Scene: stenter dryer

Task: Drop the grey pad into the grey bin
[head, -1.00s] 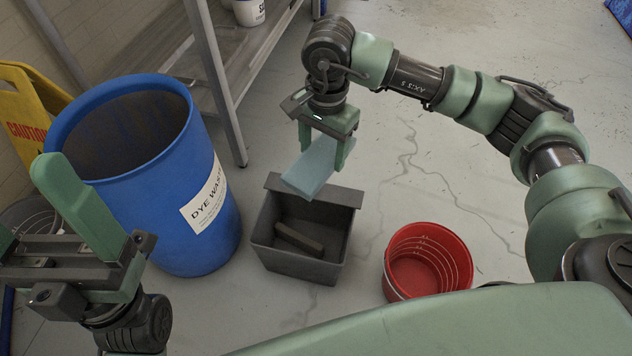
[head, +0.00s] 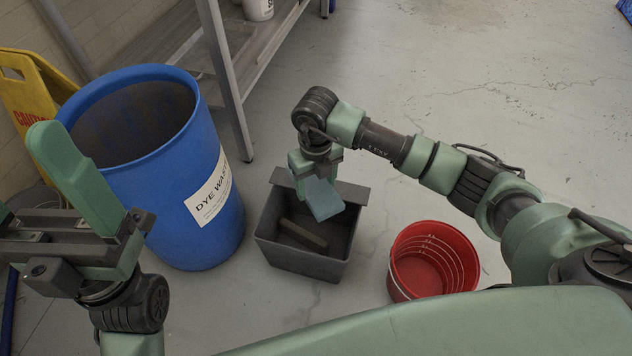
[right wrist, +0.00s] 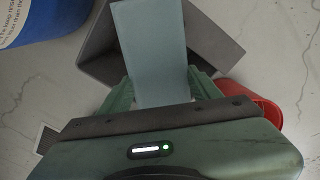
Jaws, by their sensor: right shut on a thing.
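The grey pad (head: 322,199) looks blue-grey and flat. It is held in my right gripper (head: 315,176), which is shut on it, over the grey bin (head: 302,262). The pad hangs tilted at the bin's opening; I cannot tell how far it reaches below the rim. In the right wrist view the pad (right wrist: 152,50) extends from between the fingers (right wrist: 160,92), with the bin (right wrist: 95,55) behind it. My left gripper (head: 75,215) is at the left edge, away from the bin; one raised finger shows and its gap is unclear.
A dark bar (head: 303,235) lies inside the grey bin. A blue dye waste drum (head: 190,225) stands left of the bin and a red bucket (head: 408,285) to its right. A metal rack (head: 232,100) stands behind. A yellow caution sign (head: 28,90) is at the far left. Floor at right is open.

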